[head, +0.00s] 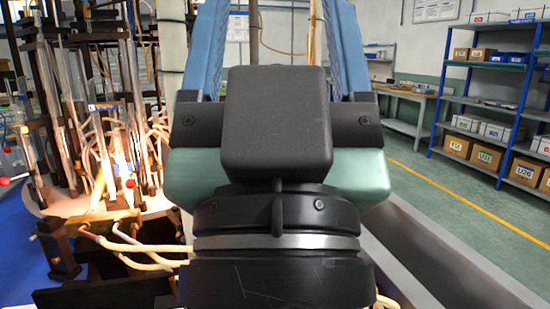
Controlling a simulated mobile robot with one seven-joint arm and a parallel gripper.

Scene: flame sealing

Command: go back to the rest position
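My gripper (275,45) fills the middle of the head view, seen from behind. Its two blue fingers stand wide apart, pointing up and away, with no held object visible between them. Its dark housing hides what lies straight ahead and low. The flame-sealing machine (52,222) stands to the left of my gripper. It carries several upright glass tubes (130,75) and burning flames (121,168). The gripper's left side overlaps the machine's right part in the picture; I cannot tell the distance between them.
Pale hoses (125,247) run from the machine toward my arm's base. A blue shelf rack (440,105) with boxes and a workbench (405,95) stand at the back right. The green floor (420,180) with a yellow line is clear on the right.

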